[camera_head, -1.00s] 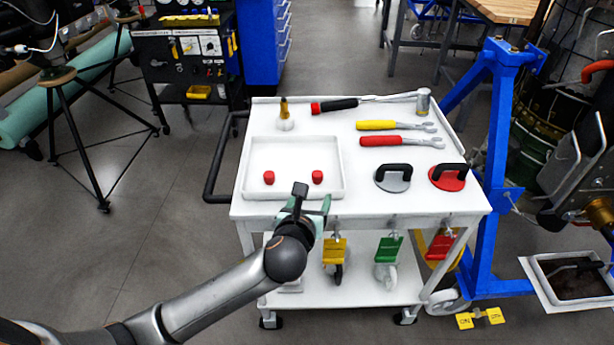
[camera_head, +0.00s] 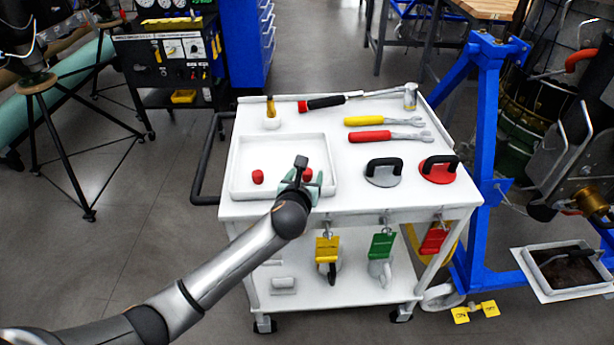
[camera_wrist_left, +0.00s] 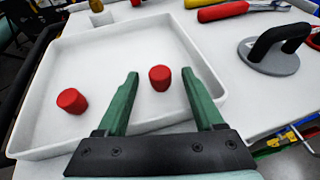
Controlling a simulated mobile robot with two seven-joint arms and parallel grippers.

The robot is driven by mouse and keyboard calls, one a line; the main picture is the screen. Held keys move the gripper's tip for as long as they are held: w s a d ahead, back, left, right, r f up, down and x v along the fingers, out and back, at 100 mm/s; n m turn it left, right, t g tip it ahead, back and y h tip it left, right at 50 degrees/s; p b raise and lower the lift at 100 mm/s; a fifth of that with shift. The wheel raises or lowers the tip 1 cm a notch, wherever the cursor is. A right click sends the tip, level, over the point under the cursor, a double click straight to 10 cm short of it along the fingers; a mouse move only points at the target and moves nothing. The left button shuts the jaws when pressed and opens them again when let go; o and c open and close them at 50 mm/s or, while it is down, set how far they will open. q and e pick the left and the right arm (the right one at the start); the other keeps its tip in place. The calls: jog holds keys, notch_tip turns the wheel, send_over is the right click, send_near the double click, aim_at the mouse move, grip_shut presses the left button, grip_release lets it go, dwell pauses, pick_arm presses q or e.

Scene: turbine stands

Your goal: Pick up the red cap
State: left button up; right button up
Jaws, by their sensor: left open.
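Two red caps lie in a white tray (camera_head: 240,165) on the cart. The left red cap (camera_head: 257,177) is in plain view in the head view, and it also shows in the left wrist view (camera_wrist_left: 72,101). The right red cap (camera_head: 308,175) is partly hidden by my left gripper (camera_head: 304,188) in the head view. In the left wrist view the right red cap (camera_wrist_left: 160,77) appears between and a little beyond the green fingertips. My left gripper (camera_wrist_left: 162,84) is open and empty, over the tray's front right part. My right gripper is not in view.
The white cart top (camera_head: 355,200) also holds a grey suction cup (camera_head: 384,175), a red suction cup (camera_head: 439,172), a red-handled tool (camera_head: 370,136) and a yellow-handled tool (camera_head: 364,121). A blue frame (camera_head: 488,160) stands right of the cart. The tray's middle is clear.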

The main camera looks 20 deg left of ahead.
pick_arm(q)
jog(key=shift+x, duration=1.35)
grip_shut()
dwell(0.4)
